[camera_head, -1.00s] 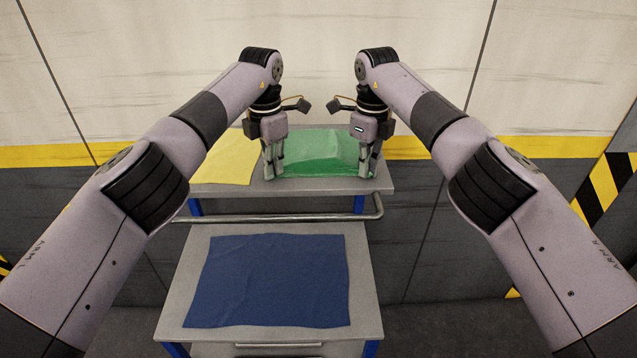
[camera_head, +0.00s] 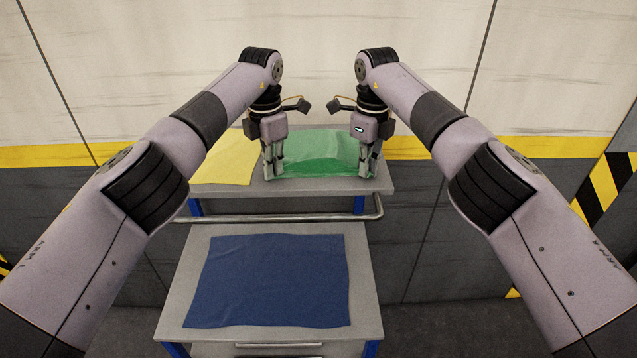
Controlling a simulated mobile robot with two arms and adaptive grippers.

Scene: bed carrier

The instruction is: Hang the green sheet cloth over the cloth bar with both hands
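The green sheet cloth (camera_head: 320,158) lies on the upper grey shelf at the back, between and under my two grippers. My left gripper (camera_head: 273,174) points down at the cloth's left edge. My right gripper (camera_head: 369,172) points down at its right edge. Both sets of fingertips are at the cloth, but they are small and I cannot tell whether they are closed on it. The cloth bar (camera_head: 290,218) is a grey metal rail along the front of the upper shelf, with nothing on it.
A yellow cloth (camera_head: 228,160) lies left of the green one on the upper shelf (camera_head: 350,189). A blue cloth (camera_head: 268,282) lies on the lower front shelf (camera_head: 365,300). A wall (camera_head: 330,60) with a yellow stripe stands close behind.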

